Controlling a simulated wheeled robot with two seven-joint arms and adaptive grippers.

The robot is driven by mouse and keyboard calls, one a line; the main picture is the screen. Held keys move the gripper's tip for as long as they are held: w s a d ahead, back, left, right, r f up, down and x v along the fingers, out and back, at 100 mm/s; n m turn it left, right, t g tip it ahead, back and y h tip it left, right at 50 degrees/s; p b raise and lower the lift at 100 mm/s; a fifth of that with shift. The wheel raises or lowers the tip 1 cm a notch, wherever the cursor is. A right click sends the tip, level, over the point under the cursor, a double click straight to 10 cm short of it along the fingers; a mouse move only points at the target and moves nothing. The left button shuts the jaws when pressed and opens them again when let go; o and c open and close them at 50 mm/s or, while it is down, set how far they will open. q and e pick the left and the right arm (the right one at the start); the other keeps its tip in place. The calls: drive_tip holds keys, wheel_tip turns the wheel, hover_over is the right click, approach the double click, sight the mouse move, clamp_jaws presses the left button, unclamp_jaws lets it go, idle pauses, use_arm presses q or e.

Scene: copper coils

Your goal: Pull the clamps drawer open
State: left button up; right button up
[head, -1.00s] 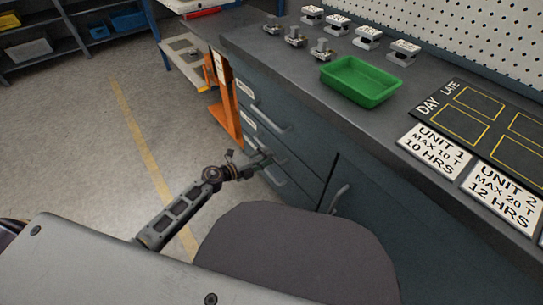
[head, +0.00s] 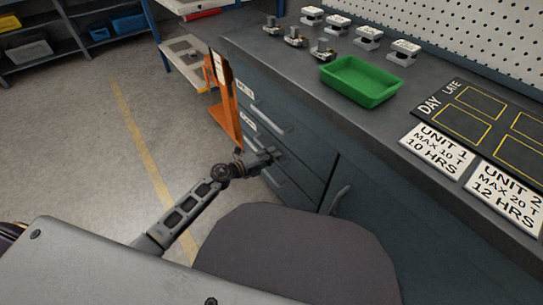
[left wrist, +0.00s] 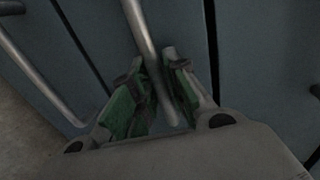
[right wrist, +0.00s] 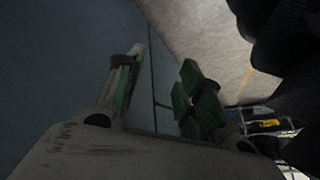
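A blue-grey drawer cabinet (head: 310,150) stands under the worktop, with stacked drawers and bar handles. The two visible drawer labels, upper (head: 245,90) and lower (head: 248,123), are too small to read, so I cannot tell which is the clamps drawer. My left gripper (head: 272,156) is at a handle below the top one. In the left wrist view its fingers (left wrist: 160,85) close in on both sides of the metal bar handle (left wrist: 140,30). The drawer fronts look flush. My right gripper (right wrist: 160,75) is open and empty beside a blue-grey panel; it is hidden in the head view.
A green tray (head: 362,81) and several small metal devices (head: 367,38) sit on the worktop. An orange stand (head: 226,105) is beside the cabinet's far end. The floor to the left is clear.

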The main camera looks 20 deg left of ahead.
use_arm(q)
clamp_jaws()
drive_tip(key=shift+s, duration=0.1)
use_arm(e)
drive_tip(key=shift+s+a, duration=0.1)
drive_tip(key=shift+s, duration=0.1)
use_arm(q)
drive_tip(key=shift+a, duration=0.15)
use_arm(e)
drive_tip(key=shift+f, duration=0.1)
